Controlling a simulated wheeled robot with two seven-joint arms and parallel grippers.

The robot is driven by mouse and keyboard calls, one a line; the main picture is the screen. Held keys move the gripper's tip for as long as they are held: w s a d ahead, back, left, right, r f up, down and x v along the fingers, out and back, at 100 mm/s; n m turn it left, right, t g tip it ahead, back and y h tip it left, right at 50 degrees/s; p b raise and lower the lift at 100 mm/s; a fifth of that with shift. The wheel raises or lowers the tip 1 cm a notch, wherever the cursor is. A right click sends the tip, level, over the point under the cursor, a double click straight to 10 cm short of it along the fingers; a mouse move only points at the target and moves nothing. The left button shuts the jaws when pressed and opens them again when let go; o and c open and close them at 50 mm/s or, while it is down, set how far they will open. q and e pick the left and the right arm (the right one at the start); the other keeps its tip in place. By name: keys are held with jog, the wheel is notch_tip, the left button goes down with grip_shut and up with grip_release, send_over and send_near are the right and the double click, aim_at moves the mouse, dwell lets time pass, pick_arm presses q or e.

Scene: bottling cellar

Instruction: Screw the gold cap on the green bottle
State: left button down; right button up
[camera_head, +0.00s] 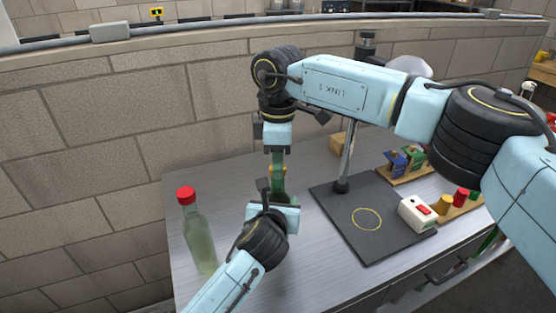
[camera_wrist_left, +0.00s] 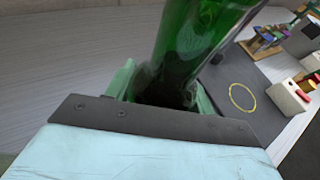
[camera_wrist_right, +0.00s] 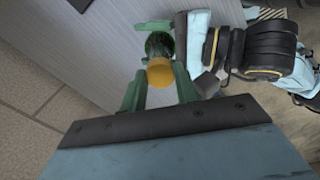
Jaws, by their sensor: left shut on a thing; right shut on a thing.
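The green bottle (camera_wrist_left: 195,45) stands in my left gripper (camera_wrist_left: 165,98), which is shut around it. In the head view, the bottle (camera_head: 278,187) is mostly hidden between my two grippers. My right gripper (camera_wrist_right: 160,90) points down from above and is shut on the gold cap (camera_wrist_right: 160,73). The right wrist view shows the cap in line with the bottle's top (camera_wrist_right: 158,44). In the head view, my right gripper (camera_head: 279,168) is just above my left gripper (camera_head: 268,200). I cannot tell whether the cap's thread is engaged.
A pale bottle with a red cap (camera_head: 197,235) stands on the table at left. A dark stand base (camera_head: 385,245) with a yellow ring and upright pole (camera_head: 348,155) is at right. Near it are a white box with a red button (camera_head: 416,213) and wooden racks (camera_head: 410,178) holding coloured pieces.

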jog(key=m, duration=0.3)
jog(key=shift+m, duration=0.4)
jog(key=o, duration=0.9)
jog(key=shift+r, duration=0.1)
jog(key=shift+r, duration=2.15)
jog(key=shift+c, duration=0.2)
